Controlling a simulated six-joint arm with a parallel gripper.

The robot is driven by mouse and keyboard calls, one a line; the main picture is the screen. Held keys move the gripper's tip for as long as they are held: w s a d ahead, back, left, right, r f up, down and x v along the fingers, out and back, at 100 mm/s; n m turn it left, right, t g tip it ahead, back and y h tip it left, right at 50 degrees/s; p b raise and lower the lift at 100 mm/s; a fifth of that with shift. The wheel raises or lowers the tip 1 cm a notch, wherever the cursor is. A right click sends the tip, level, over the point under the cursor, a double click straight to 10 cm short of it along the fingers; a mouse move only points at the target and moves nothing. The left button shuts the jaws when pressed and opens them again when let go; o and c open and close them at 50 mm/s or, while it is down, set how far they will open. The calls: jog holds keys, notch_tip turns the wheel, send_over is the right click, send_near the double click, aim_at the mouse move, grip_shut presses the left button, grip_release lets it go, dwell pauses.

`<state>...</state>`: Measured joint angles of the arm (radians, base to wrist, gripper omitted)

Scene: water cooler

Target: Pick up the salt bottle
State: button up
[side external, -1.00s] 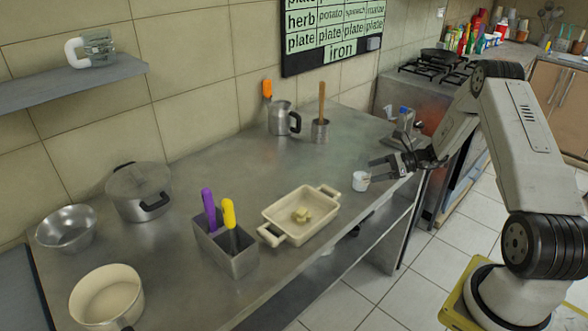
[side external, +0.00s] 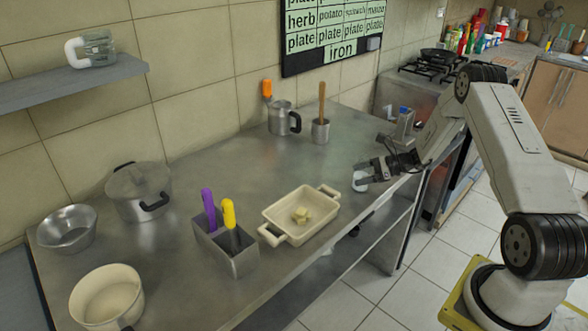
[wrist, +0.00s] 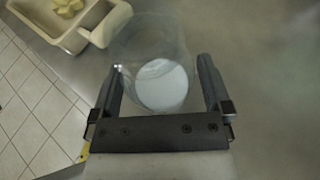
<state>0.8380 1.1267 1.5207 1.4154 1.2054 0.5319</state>
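The salt bottle (side external: 360,183) is a small clear container with white contents, standing on the steel counter near its right front part. In the wrist view the bottle (wrist: 160,82) lies between my two fingers. My gripper (side external: 370,170) is open, with a finger on either side of the bottle. In the wrist view my gripper (wrist: 160,68) shows a clear gap at the right finger, while the left finger is close to the glass. I cannot tell whether it touches. In the side view my fingers hide part of the bottle.
A cream baking dish (side external: 282,232) with yellow pieces stands left of the bottle. Behind are a metal cup (side external: 320,132) with a wooden handle and a metal jug (side external: 281,120). A grey holder (side external: 238,262) stands farther left. The counter (side external: 240,160) is bare in the middle.

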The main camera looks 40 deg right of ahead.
jog(key=c, duration=1.1)
jog(key=shift+r, duration=0.2)
jog(key=shift+r, duration=0.85)
jog(key=shift+s+a+r, duration=1)
jog(key=shift+s+r, duration=0.8)
jog(key=shift+s, duration=0.35)
jog(key=shift+s+a+r, duration=0.95)
jog(key=shift+s+r, duration=0.9)
jog(key=shift+s, duration=0.25)
jog(key=shift+s+a+r, duration=1)
jog(key=shift+s+r, duration=0.8)
jog(key=shift+s, duration=0.35)
